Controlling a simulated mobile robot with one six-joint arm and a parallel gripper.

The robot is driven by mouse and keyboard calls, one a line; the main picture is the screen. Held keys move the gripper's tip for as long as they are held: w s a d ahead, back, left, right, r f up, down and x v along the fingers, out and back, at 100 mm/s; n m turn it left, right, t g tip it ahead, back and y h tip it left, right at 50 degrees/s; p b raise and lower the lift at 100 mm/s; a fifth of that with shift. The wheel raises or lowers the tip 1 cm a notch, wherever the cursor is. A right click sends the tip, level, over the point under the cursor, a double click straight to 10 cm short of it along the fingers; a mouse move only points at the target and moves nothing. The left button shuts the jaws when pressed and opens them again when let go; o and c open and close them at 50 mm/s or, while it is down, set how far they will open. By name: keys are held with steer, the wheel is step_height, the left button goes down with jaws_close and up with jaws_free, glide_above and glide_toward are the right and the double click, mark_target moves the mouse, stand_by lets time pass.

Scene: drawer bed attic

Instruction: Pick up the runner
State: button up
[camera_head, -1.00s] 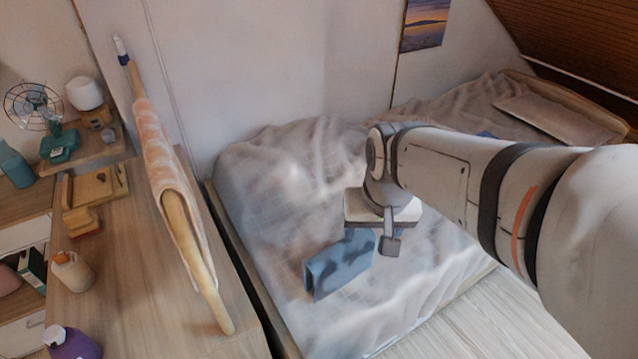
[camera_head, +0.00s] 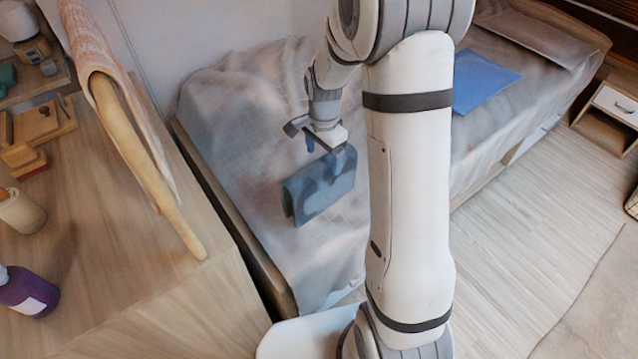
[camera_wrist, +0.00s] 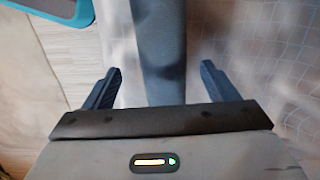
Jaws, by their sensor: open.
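The runner looks like a folded blue-grey cloth (camera_head: 322,186) standing ridge-up on the bed's sheet. My gripper (camera_head: 325,153) is open just above its upper right part, pointing down. In the wrist view the runner (camera_wrist: 158,40) is a dark blue-grey strip running between the two spread fingers. A gap shows between it and each finger (camera_wrist: 160,76). The head view does not show clearly how far down the fingers reach. The runner's near end is hidden by the gripper body in the wrist view.
The bed's rumpled sheet (camera_head: 240,110) lies around the runner. A flat blue item (camera_head: 482,78) lies further right on it. A wooden desk (camera_head: 150,270) with a leaning pole draped in pink cloth (camera_head: 88,40) and a purple bottle (camera_head: 28,292) stands left. Floor (camera_head: 510,240) is clear at right.

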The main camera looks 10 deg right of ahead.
mark_target(320, 164)
steer(key=f, duration=0.6)
steer(key=shift+a+f+b, duration=0.1)
steer(key=shift+a+b, duration=0.25)
steer(key=shift+c, duration=0.2)
steer(key=c, duration=1.4)
